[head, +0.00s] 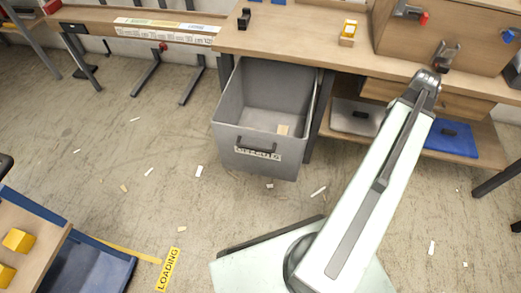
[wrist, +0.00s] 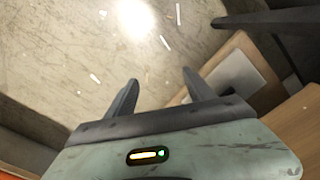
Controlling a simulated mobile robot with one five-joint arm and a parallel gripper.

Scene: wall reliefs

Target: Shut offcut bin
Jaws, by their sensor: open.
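The offcut bin (head: 254,155) is a grey open-topped drawer pulled out from under the workbench in the head view. Its front has a dark handle (head: 257,147) and a pale label whose text is too small to read. A small wood piece (head: 283,130) lies inside it. My arm reaches up and right of the bin in the head view, over the bench's right part; the gripper cannot be made out clearly there. In the wrist view my gripper (wrist: 162,90) is open and empty, with its two dark fingers apart above the floor. I cannot clearly identify the bin in the wrist view.
The workbench (head: 300,45) spans the back, with a lower shelf holding a grey case (head: 355,117) and a blue case (head: 450,138). A blue cart (head: 95,268) is at lower left. Offcuts litter the otherwise clear floor (head: 130,165).

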